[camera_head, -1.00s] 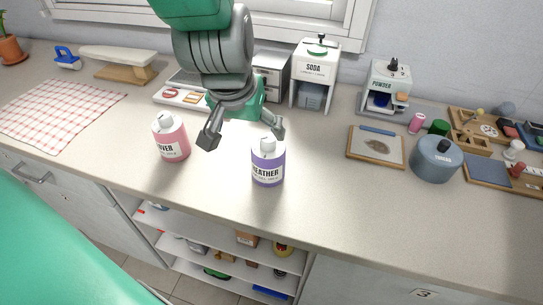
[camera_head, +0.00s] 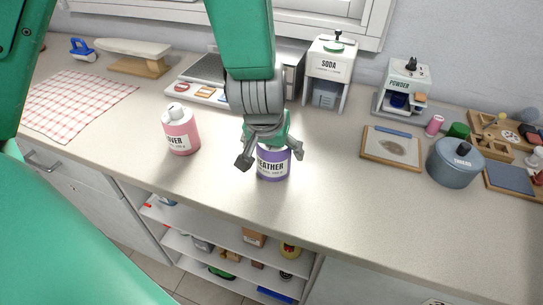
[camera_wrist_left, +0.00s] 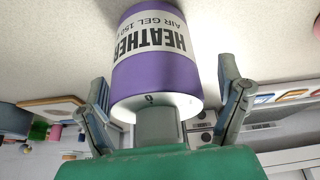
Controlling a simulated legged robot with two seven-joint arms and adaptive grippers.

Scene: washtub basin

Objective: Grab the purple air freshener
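The purple air freshener (camera_head: 272,167), a bottle with a white "HEATHER" label, stands upright on the counter. Its top is hidden behind my gripper in the head view. In the left wrist view the purple air freshener (camera_wrist_left: 157,75) lies between the two fingers, with its grey cap toward my palm. My left gripper (camera_head: 270,160) is open around the top of the bottle, one finger on each side. In the left wrist view the left gripper (camera_wrist_left: 165,95) shows gaps between both fingers and the bottle. My right gripper is not in view.
A pink bottle (camera_head: 181,130) stands to the left on the counter (camera_head: 330,195). Behind are a SODA dispenser (camera_head: 327,72) and a POWDER dispenser (camera_head: 402,88). A blue-grey pot (camera_head: 452,165) stands to the right. Open shelves lie below the front edge.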

